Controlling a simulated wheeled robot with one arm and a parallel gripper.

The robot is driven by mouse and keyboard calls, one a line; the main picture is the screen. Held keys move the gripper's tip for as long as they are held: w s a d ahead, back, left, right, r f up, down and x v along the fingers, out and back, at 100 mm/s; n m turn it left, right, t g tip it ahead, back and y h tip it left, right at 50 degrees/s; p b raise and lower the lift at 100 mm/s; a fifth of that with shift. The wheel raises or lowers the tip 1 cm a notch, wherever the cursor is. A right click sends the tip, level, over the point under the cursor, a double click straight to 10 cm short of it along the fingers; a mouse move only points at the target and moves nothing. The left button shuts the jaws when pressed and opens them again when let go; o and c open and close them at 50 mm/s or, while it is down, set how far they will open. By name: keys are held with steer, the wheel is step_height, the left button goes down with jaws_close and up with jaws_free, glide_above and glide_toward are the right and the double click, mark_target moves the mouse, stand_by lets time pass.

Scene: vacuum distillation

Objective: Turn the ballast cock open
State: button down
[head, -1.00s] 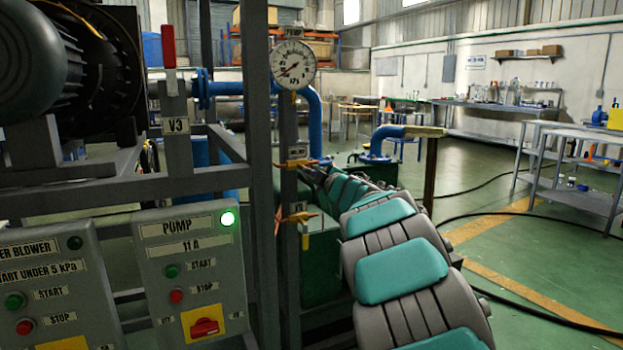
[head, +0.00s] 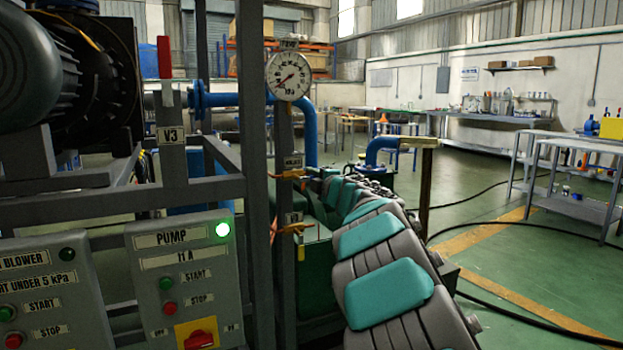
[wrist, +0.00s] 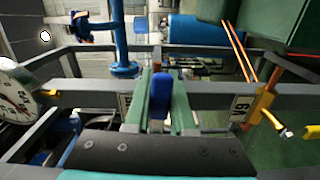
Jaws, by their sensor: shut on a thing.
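The ballast cock (head: 288,175) shows as an orange handle under its small label on the grey post in the head view. My gripper (head: 313,178) is at the post, right at the cock, and its jaws are mostly hidden there by distance and my arm. In the wrist view my gripper (wrist: 160,100) has its two green fingers either side of a blue piece, which looks like the cock's grip. The gripper is shut on it. The label beside it (wrist: 125,104) is partly covered by a finger. How far the cock is turned cannot be told.
A second orange cock (head: 293,229) is lower on the same post; its yellow-orange body shows in the wrist view (wrist: 262,105). A round gauge (head: 289,75) is above. Pump control box (head: 188,280) with a lit green lamp stands left. Open floor (head: 500,235) lies right.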

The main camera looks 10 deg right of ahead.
steer(key=shift+a, duration=0.1)
steer(key=c, duration=0.8)
jaws_free()
steer(key=shift+o, duration=0.2)
steer(key=shift+s, duration=0.15)
steer(key=b+v, duration=0.1)
steer(key=v, duration=0.6)
steer(key=shift+s, duration=0.25)
steer(key=shift+d, duration=0.2)
